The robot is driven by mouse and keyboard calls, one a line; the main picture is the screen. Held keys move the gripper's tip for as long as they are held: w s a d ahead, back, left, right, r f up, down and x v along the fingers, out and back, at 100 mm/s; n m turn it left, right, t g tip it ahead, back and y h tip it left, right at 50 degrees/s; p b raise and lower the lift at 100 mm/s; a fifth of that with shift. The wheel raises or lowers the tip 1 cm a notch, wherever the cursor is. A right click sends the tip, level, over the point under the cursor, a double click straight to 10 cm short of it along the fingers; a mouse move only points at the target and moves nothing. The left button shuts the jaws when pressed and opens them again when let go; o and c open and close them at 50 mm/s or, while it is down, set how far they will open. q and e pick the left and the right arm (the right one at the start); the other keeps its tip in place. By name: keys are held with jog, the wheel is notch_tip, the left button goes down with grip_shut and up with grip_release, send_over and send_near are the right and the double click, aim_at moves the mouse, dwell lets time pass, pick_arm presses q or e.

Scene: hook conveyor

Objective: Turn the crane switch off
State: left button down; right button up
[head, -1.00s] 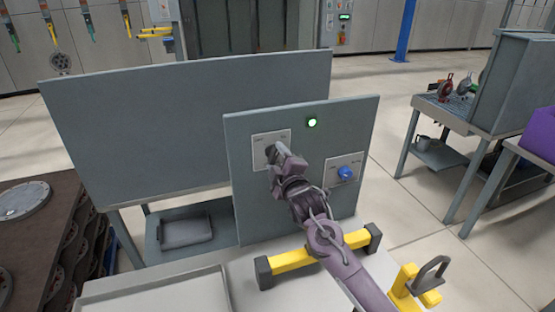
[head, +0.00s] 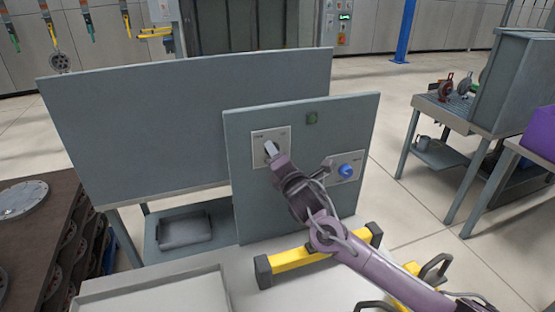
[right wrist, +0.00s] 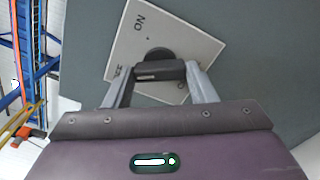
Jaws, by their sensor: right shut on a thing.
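The crane switch is a dark knob (right wrist: 158,54) on a pale plate (head: 262,155) with a readable ON label, fixed to an upright grey panel (head: 244,205). My right gripper (head: 271,150) is at this plate. In the right wrist view its two fingers (right wrist: 159,71) are shut on the dark handle of the knob, which lies across between them. In the head view the knob is mostly hidden by the gripper. My left gripper is not in view.
A blue knob (head: 346,171) on a second plate sits right of the switch, close to my right arm. The panel stands on yellow feet (head: 290,261) on a light table. A large grey board (head: 150,125) is behind. A pale tray (head: 160,300) lies front left.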

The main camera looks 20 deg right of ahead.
jog(key=shift+f+n, duration=0.1)
jog(key=shift+n, duration=0.8)
jog(key=shift+b, duration=0.3)
jog(key=o, duration=1)
jog(key=s+b, duration=0.2)
jog(key=s, duration=0.6)
jog(key=shift+d+b, duration=0.1)
jog(key=shift+b, duration=0.25)
